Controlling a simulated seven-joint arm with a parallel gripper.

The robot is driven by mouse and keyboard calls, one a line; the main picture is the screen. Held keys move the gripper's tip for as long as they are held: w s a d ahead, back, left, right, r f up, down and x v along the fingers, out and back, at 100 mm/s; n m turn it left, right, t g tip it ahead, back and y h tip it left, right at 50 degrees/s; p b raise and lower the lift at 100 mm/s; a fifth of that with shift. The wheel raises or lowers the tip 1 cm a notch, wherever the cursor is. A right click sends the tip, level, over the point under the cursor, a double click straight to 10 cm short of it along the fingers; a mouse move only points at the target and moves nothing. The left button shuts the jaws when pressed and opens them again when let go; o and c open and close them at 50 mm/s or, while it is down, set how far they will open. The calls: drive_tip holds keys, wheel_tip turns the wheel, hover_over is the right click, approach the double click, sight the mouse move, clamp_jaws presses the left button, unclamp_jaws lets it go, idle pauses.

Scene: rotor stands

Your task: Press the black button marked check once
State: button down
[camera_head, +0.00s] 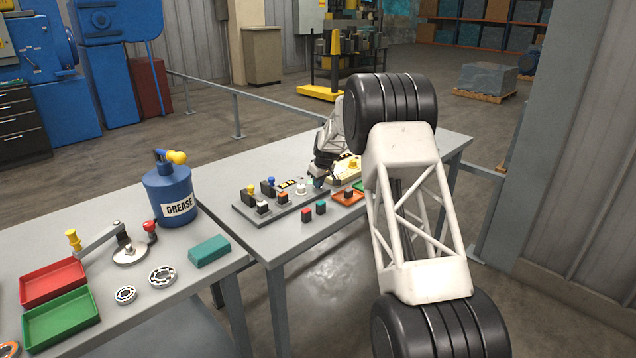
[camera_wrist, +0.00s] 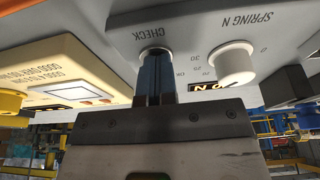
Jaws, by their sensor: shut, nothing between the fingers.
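The grey control panel (camera_head: 262,214) lies on the right-hand table; it fills the top of the wrist view (camera_wrist: 200,15). In the wrist view the label CHECK shows upside down, with the rim of the check button (camera_wrist: 152,49) beside it. My gripper (camera_wrist: 152,60) is shut and empty, its fingertips right at that button and covering most of it. I cannot tell whether they touch it or whether it is pressed in. In the head view my gripper (camera_head: 318,181) is at the panel's far right end, and the button is hidden.
A white knob (camera_wrist: 236,62) stands close beside the fingers. A yellow box with a display (camera_wrist: 60,75) is on their other side. Several toggles and buttons stand on the panel. Small red (camera_head: 307,214) and teal (camera_head: 321,207) blocks lie in front of it.

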drive_tip(key=shift+s+f, duration=0.1)
drive_tip(key=shift+f, duration=0.3)
drive_tip(key=w+a+v, duration=0.1)
drive_tip(key=v, duration=1.3)
drive_tip(key=shift+r, duration=0.5)
drive_tip(key=shift+d+r, duration=0.1)
